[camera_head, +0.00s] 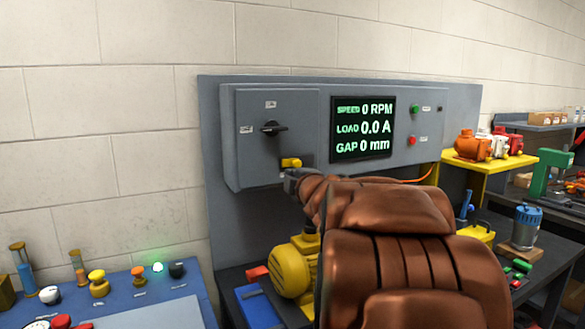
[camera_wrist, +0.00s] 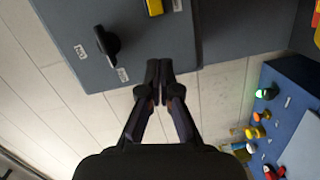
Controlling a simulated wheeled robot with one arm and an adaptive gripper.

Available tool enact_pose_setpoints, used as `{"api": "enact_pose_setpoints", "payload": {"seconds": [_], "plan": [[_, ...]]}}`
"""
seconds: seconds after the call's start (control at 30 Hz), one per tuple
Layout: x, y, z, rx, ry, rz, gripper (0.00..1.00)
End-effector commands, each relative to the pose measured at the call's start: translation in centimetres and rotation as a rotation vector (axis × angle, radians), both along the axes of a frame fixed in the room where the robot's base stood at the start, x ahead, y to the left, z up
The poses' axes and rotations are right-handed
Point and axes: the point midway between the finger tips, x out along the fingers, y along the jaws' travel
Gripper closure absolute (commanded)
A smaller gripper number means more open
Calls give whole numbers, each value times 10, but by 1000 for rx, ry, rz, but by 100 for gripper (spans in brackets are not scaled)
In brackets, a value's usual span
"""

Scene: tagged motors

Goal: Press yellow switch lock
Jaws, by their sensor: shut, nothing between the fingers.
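The yellow switch lock (camera_head: 291,163) sits on the lower right part of the grey switch box (camera_head: 240,155), below the black rotary switch (camera_head: 274,128). My gripper (camera_head: 288,180) is just below the yellow lock in the head view; whether it touches the lock I cannot tell. In the wrist view the yellow lock (camera_wrist: 154,7) is at the top edge, partly cut off. There my gripper (camera_wrist: 159,64) has its two fingers together, with nothing between them, and the lock lies beyond the fingertips.
A display panel (camera_head: 362,128) with green and red buttons is right of the box. A blue control desk (camera_head: 130,295) with several knobs and a lit green lamp (camera_head: 158,267) stands at lower left. A yellow motor (camera_head: 290,271) sits below my gripper. Yellow shelf (camera_head: 470,172) at right holds motors.

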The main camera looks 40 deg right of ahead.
Motion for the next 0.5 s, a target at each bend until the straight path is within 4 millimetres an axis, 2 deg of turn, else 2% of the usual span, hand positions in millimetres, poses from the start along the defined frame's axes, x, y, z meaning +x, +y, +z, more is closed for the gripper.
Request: {"api": "enact_pose_setpoints", "payload": {"seconds": [0.17, 0.5], "plan": [[0, -2, 6, -42, -6, 27, 100], [1, -2, 6, -42, -6, 26, 100]]}}
